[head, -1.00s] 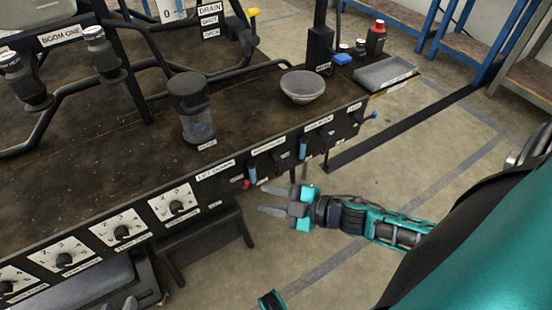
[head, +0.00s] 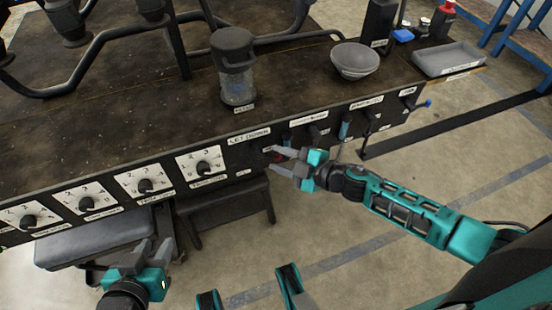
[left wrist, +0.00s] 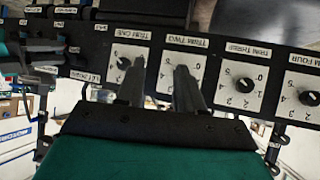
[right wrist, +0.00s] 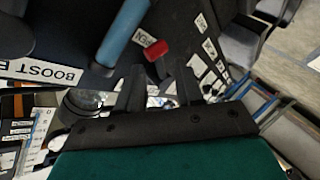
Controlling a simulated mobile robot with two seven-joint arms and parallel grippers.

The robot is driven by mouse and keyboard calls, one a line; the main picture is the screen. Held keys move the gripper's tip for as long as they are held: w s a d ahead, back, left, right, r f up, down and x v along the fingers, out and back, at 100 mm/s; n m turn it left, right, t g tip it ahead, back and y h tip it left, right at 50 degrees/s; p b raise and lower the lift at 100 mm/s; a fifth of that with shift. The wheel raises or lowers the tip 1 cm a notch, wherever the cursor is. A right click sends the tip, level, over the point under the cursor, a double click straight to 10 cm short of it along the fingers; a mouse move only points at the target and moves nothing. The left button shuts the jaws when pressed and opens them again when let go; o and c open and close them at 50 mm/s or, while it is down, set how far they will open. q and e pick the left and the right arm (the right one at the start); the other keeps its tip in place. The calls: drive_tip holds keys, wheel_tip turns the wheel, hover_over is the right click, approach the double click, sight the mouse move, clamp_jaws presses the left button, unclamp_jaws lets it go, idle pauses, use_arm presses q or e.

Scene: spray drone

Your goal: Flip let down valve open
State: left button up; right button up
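A blue handle (right wrist: 122,32) stands close beside the red one, near the BOOST label (right wrist: 42,70). Trim dials (head: 145,186) line the panel to the left. A filter jar (head: 236,70), grey bowl (head: 354,61) and tray (head: 447,58) stand on the bench top.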

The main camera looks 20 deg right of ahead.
drive_tip(key=shift+x, duration=1)
clamp_jaws()
